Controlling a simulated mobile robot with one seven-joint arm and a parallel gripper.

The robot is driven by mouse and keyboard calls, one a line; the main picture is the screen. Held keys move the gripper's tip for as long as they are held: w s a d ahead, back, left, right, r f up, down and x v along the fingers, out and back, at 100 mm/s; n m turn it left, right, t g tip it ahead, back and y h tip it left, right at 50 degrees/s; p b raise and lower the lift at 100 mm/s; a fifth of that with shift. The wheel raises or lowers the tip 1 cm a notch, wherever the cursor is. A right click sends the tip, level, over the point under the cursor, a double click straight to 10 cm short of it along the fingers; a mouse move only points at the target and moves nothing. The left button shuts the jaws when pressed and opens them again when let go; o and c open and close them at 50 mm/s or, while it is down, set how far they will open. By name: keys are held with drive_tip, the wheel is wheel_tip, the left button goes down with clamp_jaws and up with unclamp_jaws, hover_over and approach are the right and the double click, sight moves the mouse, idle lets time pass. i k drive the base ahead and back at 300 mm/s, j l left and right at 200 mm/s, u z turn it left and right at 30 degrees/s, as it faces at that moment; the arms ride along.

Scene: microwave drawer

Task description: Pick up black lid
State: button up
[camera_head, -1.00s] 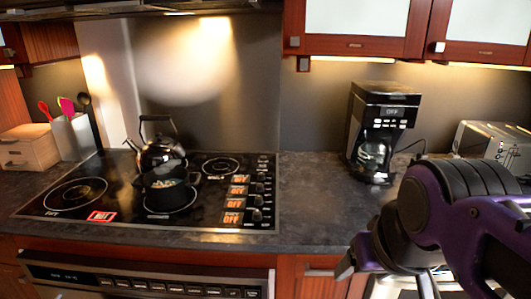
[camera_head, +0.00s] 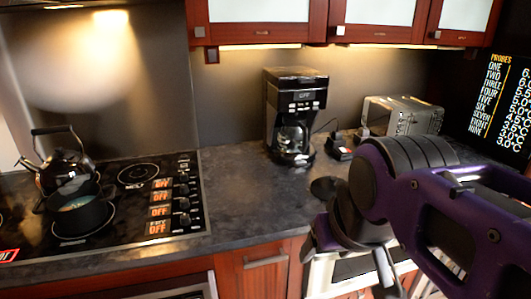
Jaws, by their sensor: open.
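A flat, dark, round thing that looks like the black lid (camera_head: 322,187) lies on the grey countertop, right of the stove and in front of the coffee maker. My purple and black arm comes in from the right, close to the lid's right side in the picture. My gripper (camera_head: 350,262) is at the lower right, nearer to the camera than the lid and below it in the picture. Its fingers are apart, and no object shows between them. The arm hides part of the counter to the right of the lid.
A black coffee maker (camera_head: 296,115) stands behind the lid, with a small black and red item (camera_head: 339,149) beside it. A toaster (camera_head: 402,117) is farther right. A kettle (camera_head: 65,160) and a black pot (camera_head: 80,213) are on the stove. The counter left of the lid is clear.

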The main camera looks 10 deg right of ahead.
sight(324, 188)
drive_tip(key=z, duration=0.5)
drive_tip(key=u, duration=1.95)
drive_tip(key=l+z, duration=0.4)
drive_tip(key=i+l+z, duration=0.15)
drive_tip(key=l+z, duration=0.25)
drive_tip(key=i+l+z, duration=0.2)
drive_tip(key=l+z, duration=0.2)
